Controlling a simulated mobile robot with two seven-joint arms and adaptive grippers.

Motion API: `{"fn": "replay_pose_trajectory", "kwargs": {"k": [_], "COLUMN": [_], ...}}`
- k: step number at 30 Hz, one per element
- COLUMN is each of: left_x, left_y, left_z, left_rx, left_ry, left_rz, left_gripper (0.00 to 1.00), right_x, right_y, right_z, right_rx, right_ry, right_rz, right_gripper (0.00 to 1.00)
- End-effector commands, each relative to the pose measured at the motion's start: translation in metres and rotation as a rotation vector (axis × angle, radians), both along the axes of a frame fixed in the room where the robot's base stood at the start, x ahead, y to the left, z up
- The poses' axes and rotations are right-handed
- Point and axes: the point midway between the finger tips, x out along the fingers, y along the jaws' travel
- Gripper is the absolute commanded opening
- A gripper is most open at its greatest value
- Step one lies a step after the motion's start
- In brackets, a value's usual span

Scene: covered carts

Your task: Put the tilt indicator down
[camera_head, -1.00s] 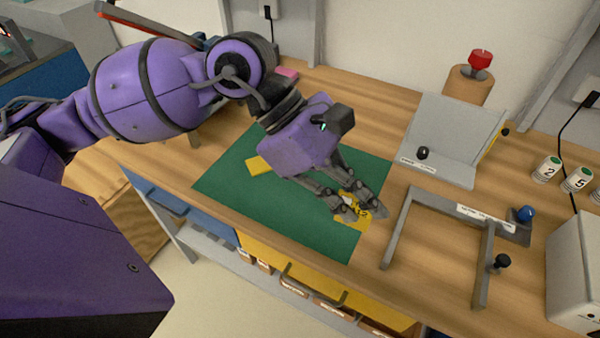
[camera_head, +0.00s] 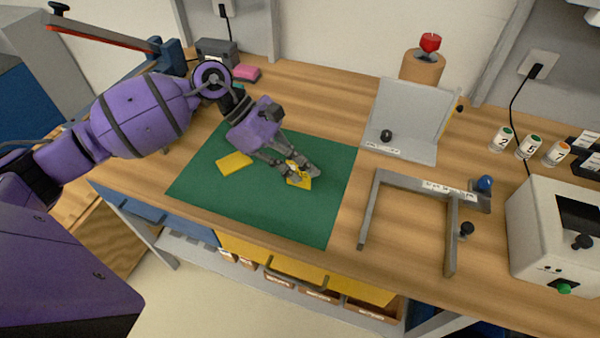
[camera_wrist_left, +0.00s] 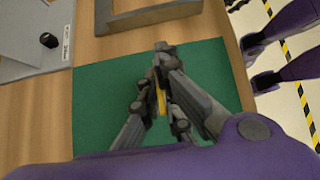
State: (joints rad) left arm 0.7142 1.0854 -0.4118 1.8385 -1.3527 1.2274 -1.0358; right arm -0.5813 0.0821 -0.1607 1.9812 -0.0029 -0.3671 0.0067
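The tilt indicator, a small yellow piece with dark markings (camera_head: 299,180), is between the fingertips of my left gripper (camera_head: 303,172). It is over the right half of the green mat (camera_head: 270,220). In the left wrist view only a thin yellow edge of the piece (camera_wrist_left: 161,101) shows between the fingers (camera_wrist_left: 160,95), which are closed on it. I cannot tell whether the piece touches the mat. A second, flat yellow block (camera_head: 234,163) lies on the mat to the left of my gripper. My right gripper is not in view.
A grey U-shaped frame (camera_head: 408,183) lies right of the mat, with a grey angled stand (camera_head: 408,115) behind it. Numbered cylinders (camera_head: 528,147) and a white box (camera_head: 535,225) are further right. The mat's front part is clear.

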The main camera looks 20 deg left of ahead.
Motion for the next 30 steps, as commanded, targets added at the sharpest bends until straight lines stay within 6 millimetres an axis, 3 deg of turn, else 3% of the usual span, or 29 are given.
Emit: {"fn": "replay_pose_trajectory", "kwargs": {"k": [4, 15, 20, 30], "left_x": [-0.001, -0.002, -0.001, -0.001], "left_y": [-0.001, -0.001, -0.001, -0.001], "left_z": [-0.021, -0.028, -0.027, -0.023], "left_rx": [-0.001, 0.000, 0.000, 0.000], "left_ry": [0.004, 0.004, 0.002, 0.001], "left_rz": [-0.001, -0.001, -0.001, -0.001], "left_gripper": [0.00, 0.00, 0.23, 0.23], "right_x": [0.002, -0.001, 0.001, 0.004], "right_y": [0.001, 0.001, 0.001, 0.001], "right_z": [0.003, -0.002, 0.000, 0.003], "right_rx": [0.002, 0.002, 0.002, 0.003], "right_ry": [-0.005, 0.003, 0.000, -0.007], "right_rz": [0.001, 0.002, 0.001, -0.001], "right_gripper": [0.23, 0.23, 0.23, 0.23]}}
